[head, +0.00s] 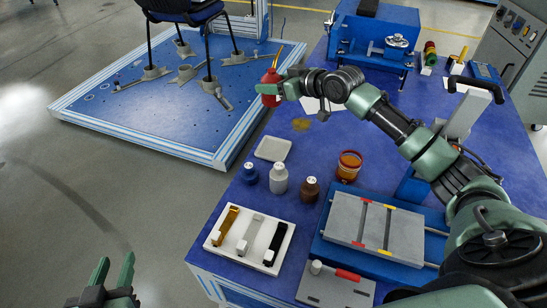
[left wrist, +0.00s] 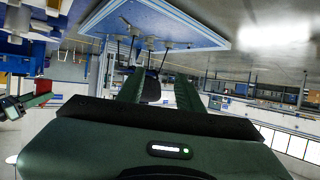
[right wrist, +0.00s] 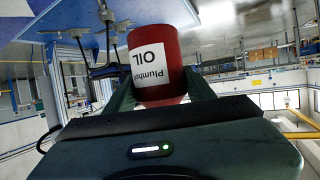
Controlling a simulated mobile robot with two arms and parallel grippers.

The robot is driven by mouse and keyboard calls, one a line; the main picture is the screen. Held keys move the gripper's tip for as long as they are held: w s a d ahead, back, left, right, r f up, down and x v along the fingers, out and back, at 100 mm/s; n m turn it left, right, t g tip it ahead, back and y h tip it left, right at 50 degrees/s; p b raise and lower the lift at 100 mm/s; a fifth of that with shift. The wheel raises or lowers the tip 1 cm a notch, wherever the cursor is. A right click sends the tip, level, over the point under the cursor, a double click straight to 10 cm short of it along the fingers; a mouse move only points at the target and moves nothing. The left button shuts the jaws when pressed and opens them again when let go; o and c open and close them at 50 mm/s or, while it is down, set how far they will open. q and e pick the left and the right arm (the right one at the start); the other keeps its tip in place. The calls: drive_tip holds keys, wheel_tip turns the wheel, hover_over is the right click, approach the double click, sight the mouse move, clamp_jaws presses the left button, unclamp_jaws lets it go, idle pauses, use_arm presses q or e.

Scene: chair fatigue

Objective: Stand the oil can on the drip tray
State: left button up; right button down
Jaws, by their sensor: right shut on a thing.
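The red oil can (head: 269,87) is in my right gripper (head: 281,91), near the far left edge of the blue table. Its yellow spout points up, and it looks about upright. In the right wrist view the can (right wrist: 158,50) sits between the fingers, its white "OIL" label facing the camera. The drip tray (head: 272,149), a small pale grey square, lies empty on the table, nearer than the can and apart from it. My left gripper (head: 117,270) is open and empty over the floor, left of the table; its spread fingers also show in the left wrist view (left wrist: 156,90).
A brown oil stain (head: 302,124) lies beyond the tray. Blue (head: 249,173), white (head: 279,179) and brown (head: 310,190) bottles stand just in front of it. An amber jar (head: 348,165) stands to the right. A white holder (head: 249,240) lies at the near edge.

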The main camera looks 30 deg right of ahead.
drive_tip(key=shift+w+d+r, duration=0.15)
drive_tip(key=shift+d+r, duration=0.05)
use_arm(q)
drive_tip(key=shift+r, duration=0.3)
